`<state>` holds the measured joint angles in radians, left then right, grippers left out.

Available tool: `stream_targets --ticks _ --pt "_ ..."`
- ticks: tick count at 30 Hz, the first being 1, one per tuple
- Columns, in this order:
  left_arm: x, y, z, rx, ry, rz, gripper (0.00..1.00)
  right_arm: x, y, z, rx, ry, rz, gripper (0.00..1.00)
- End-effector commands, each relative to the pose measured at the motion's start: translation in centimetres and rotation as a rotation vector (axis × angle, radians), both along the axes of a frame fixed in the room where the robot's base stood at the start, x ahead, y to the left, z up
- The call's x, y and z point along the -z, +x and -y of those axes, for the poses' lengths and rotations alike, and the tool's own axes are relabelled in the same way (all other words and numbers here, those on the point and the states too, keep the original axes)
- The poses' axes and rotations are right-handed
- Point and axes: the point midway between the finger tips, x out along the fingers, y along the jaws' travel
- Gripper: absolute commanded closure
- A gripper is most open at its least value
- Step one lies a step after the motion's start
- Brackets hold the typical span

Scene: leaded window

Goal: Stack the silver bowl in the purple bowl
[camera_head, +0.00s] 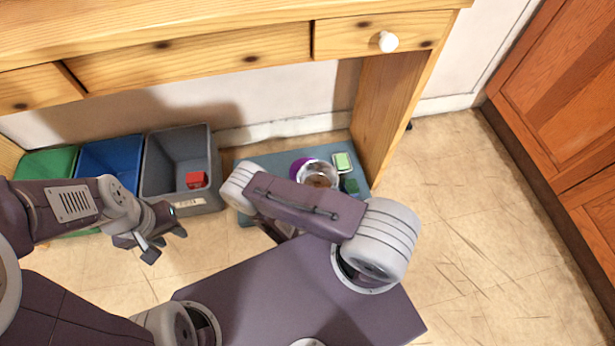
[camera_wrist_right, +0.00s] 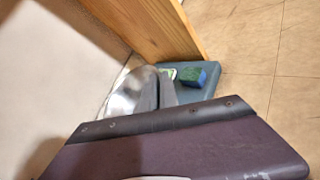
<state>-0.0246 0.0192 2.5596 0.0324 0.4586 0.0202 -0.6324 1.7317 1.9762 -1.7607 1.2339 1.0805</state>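The silver bowl (camera_head: 320,174) shows in the head view over the blue-grey mat under the desk, partly hidden by my right arm. The purple bowl (camera_head: 297,167) shows as a purple edge at its left; whether the silver bowl is inside it or only overlaps it, I cannot tell. In the right wrist view the silver bowl (camera_wrist_right: 126,94) is right beside the fingers of my right gripper (camera_wrist_right: 158,92). These fingers are close together, and I cannot tell whether they hold the rim. The purple bowl does not show there. My left gripper (camera_head: 165,242) is open and empty, in front of the grey bin.
A green bin (camera_head: 45,163), a blue bin (camera_head: 108,158) and a grey bin (camera_head: 150,177) with a red block (camera_head: 196,180) stand left of the mat (camera_head: 258,162). A green-and-white item (camera_head: 342,162) and a dark green block (camera_head: 350,186) lie right of the bowls, near the desk's side panel (camera_head: 385,110).

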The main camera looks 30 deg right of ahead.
Motion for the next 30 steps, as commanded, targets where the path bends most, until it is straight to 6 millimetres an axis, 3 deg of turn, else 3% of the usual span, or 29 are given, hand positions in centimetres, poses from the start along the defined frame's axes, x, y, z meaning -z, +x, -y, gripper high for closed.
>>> stream_targets --ticks 4,9,15,23,30 --pt "1.9 0.0 0.0 0.0 0.0 0.0 0.64 1.8 1.6 0.2 0.008 0.004 0.005 1.0" --pt "5.7 0.0 0.0 0.0 0.0 -0.001 0.64 5.1 6.4 0.8 0.009 0.003 0.008 1.0" --pt "8.5 0.0 0.0 0.0 0.0 -0.001 0.64 7.2 10.7 1.2 0.005 0.001 0.005 1.0" --pt "8.9 0.0 0.0 0.0 0.0 0.0 0.64 7.5 11.7 1.3 0.002 -0.001 0.0 1.0" --pt "12.6 0.0 0.0 0.0 0.0 -0.001 0.64 11.6 11.6 1.3 0.002 -0.001 0.001 1.0"
